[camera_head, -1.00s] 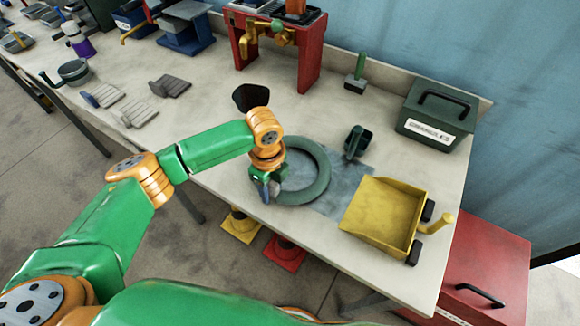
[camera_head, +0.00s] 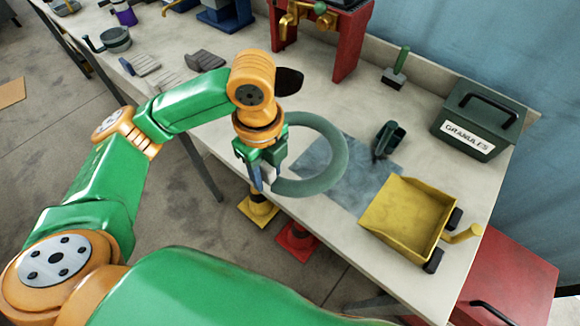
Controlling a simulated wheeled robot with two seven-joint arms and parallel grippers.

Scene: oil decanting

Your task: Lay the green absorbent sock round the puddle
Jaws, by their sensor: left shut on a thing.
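The green absorbent sock (camera_head: 336,150) is a grey-green ring with its opening at the left, by my gripper. My left gripper (camera_head: 262,186) is shut on the near-left part of the sock. The sock looks held above the bench, its near-left part over the front edge. A dark, nearly black patch (camera_head: 289,82), apparently the puddle, lies on the bench beyond my wrist, which hides part of it. The sock is on the near side of this patch, not around it. My right gripper is not in view.
A red stand (camera_head: 345,45), a brush (camera_head: 395,75) and a granules box (camera_head: 478,122) are at the back. Grey gloves (camera_head: 206,60) lie left of the patch.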

